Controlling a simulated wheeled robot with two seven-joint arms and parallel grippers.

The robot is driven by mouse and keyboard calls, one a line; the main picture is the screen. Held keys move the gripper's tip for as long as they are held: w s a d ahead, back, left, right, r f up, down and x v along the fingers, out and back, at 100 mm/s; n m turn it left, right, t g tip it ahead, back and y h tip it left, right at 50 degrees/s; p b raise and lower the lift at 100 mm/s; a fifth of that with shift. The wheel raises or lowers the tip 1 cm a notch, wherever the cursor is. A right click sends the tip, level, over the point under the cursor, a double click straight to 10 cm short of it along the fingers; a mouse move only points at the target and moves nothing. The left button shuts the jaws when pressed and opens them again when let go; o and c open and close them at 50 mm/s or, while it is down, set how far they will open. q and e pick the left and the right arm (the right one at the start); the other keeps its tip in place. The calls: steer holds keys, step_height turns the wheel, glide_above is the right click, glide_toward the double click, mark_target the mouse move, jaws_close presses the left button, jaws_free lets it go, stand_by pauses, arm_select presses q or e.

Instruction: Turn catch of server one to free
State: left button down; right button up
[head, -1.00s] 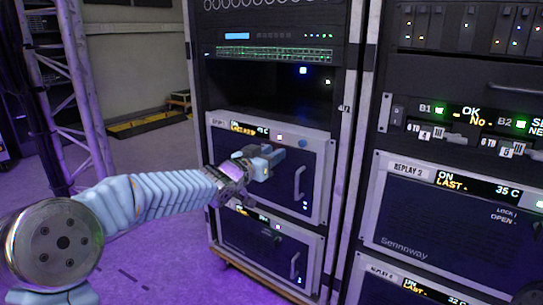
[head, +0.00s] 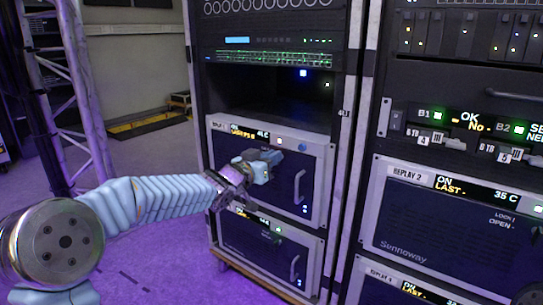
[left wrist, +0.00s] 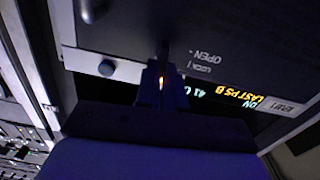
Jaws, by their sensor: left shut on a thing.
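The upper server (head: 232,150) in the left rack has a dark front, a light frame, a lit display and a vertical handle. I take it as server one; its name label is too small to read surely. My left gripper (head: 270,158) is at the server's upper front, below the display. In the left wrist view the gripper (left wrist: 163,88) is shut on a small dark catch (left wrist: 164,52) beside the inverted LOCK and OPEN print. Its fingers hide most of the catch, so its exact angle cannot be told. My right gripper is out of view.
A second server (head: 250,236) sits right below, with its own handle. An empty dark bay (head: 265,88) is above. The right rack holds the REPLAY 2 server (head: 440,225). A metal truss (head: 75,85) stands at the left. The floor left of the rack is mostly clear.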

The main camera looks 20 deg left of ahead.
arm_select(q)
steer(key=shift+w+a+f+n+p, duration=0.1)
steer(key=shift+a+f+n+p, duration=0.1)
steer(key=shift+n+p, duration=2.15)
steer(key=shift+w+a+f+n+p, duration=0.2)
steer(key=shift+n+p, duration=1.1)
steer(key=shift+n, duration=2)
steer(key=shift+s+a+f+n+p, duration=0.1)
steer(key=shift+a+f+n+p, duration=0.15)
steer(key=shift+n+p, duration=2.1)
steer(key=shift+n+b, duration=0.5)
steer(key=shift+n, duration=0.1)
steer(key=c, duration=1.2)
jaws_free()
steer(key=shift+c, duration=0.2)
steer(key=v, duration=1.3)
steer(key=shift+s+p, duration=0.4)
steer(key=shift+p, duration=0.05)
